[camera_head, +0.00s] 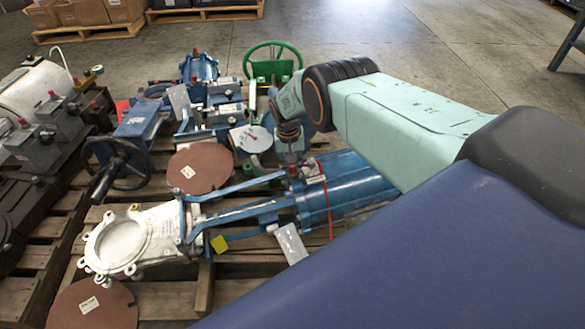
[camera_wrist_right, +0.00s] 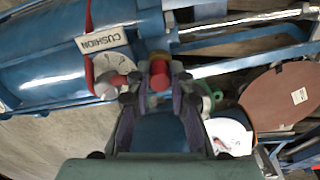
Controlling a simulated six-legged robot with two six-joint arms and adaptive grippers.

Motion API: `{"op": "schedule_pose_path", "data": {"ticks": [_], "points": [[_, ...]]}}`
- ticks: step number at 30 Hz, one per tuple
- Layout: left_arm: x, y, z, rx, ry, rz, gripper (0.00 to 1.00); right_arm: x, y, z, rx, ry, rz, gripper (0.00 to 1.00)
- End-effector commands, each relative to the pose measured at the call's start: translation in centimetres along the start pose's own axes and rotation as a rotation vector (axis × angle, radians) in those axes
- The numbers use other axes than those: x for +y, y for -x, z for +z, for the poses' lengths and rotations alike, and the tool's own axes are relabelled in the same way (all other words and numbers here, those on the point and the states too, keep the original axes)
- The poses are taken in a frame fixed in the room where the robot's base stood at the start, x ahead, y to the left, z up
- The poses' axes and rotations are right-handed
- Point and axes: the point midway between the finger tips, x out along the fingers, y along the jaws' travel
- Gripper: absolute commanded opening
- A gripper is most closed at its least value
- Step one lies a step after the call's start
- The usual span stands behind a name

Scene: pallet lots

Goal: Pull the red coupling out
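A red coupling (camera_wrist_right: 160,76) shows in the right wrist view between the fingertips of my right gripper (camera_wrist_right: 161,88), on the blue cylinder (camera_wrist_right: 65,62) side of a valve assembly. A tan-yellow piece sits just above it. The fingers stand on both sides of the coupling; whether they touch it is not clear. In the head view my right gripper (camera_head: 290,152) points down at the near end of the blue cylinder (camera_head: 345,185), with its fingertips hard to make out. My left gripper is not in view.
A white gate valve (camera_head: 140,240) is joined to the cylinder by blue bars on a wooden pallet (camera_head: 240,295). Open floor (camera_head: 430,50) lies beyond.

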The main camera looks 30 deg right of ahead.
Motion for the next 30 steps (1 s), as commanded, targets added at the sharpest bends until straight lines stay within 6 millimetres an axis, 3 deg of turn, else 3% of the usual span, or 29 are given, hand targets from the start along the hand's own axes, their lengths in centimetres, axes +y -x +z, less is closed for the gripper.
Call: {"op": "schedule_pose_path", "data": {"ticks": [6, 19, 30], "points": [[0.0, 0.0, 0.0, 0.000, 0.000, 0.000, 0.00, 0.0, 0.0, 0.0, 0.000, 0.000, 0.000, 0.00], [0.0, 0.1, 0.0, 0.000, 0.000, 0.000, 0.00, 0.0, 0.1, 0.0, 0.000, 0.000, 0.000, 0.00], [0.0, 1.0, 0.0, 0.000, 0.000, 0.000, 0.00, 0.0, 1.4, 0.0, 0.000, 0.000, 0.000, 0.00]]}}
